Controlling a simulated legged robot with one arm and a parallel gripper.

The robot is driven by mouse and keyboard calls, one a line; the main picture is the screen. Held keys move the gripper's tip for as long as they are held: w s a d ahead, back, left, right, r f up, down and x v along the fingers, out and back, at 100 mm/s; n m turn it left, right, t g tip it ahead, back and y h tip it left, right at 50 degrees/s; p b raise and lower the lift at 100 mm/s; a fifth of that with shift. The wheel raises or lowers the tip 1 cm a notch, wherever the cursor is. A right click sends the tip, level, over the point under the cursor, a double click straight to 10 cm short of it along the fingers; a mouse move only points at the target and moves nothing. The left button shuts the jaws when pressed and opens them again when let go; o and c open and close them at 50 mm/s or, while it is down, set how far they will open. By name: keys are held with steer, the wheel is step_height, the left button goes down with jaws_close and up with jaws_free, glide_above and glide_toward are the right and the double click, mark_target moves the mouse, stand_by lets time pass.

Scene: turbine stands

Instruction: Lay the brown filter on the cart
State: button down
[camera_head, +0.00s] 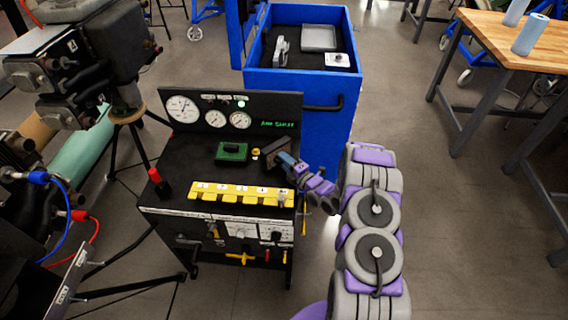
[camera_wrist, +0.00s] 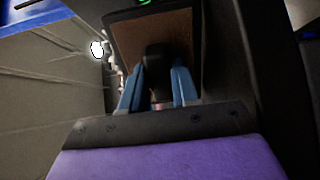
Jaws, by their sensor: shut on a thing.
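The brown filter (camera_wrist: 128,45) shows in the wrist view as a flat brown face in a dark frame. A dark grip part stands out from its middle. My gripper (camera_wrist: 157,85) has its two blue fingers closed on that dark part. In the head view my gripper (camera_head: 285,158) is at the right side of a black cart's top, and the filter (camera_head: 272,148) is a small dark shape at the fingertips. The black cart (camera_head: 185,165) has a gauge panel at its back. I cannot tell whether the filter touches the cart top.
A green block (camera_head: 232,151) and a yellow strip (camera_head: 240,195) with several numbered tabs are on the black cart. A red-handled part (camera_head: 155,176) stands at its left edge. A blue cabinet (camera_head: 310,85) with an open top is behind. Turbine equipment (camera_head: 75,65) crowds the left.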

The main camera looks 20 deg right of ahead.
steer(key=shift+f, duration=0.45)
steer(key=shift+r, duration=0.1)
steer(key=shift+a, duration=0.15)
steer(key=c, duration=0.8)
jaws_free()
steer(key=shift+c, duration=0.2)
